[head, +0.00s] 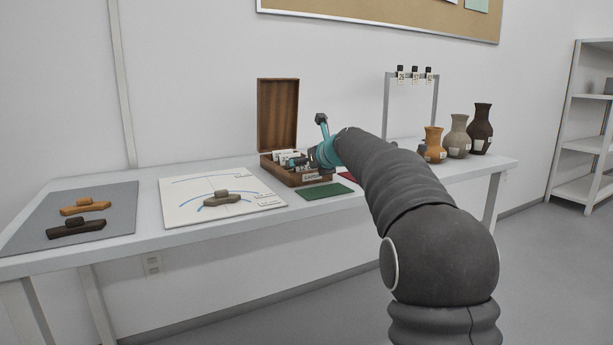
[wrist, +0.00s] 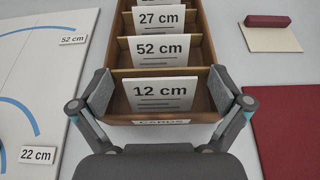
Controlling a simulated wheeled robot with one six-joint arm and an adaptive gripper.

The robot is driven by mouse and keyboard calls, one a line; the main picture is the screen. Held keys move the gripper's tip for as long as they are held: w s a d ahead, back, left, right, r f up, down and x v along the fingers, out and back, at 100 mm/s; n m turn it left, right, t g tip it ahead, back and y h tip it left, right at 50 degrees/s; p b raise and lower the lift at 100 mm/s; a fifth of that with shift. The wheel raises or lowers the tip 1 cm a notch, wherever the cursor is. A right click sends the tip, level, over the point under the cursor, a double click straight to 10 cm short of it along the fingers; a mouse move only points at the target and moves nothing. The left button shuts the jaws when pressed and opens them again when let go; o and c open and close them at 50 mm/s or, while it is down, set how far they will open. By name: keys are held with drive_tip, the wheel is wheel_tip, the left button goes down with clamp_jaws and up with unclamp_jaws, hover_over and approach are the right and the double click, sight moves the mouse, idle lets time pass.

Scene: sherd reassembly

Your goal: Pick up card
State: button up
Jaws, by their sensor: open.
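Several white cards stand upright in a wooden card box (head: 297,177) with its lid open, at the middle of the table. In the wrist view the nearest card reads 12 cm (wrist: 160,95), with a 52 cm card (wrist: 159,50) and a 27 cm card (wrist: 159,19) behind it in separate compartments. My gripper (wrist: 166,103) is open, its fingers on either side of the box's front end, around the 12 cm card and apart from it. In the head view my arm partly hides the box and gripper.
A white board (head: 222,206) with blue arcs, size labels and a sherd lies left of the box. A grey mat (head: 100,208) with two sherds lies further left. A green mat (head: 324,190) and a red mat (wrist: 292,128) lie near the box. Vases (head: 458,138) stand at right.

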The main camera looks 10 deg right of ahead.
drive_tip(key=shift+w+f, duration=0.1)
drive_tip(key=shift+w, duration=0.1)
drive_tip(key=c, duration=0.8)
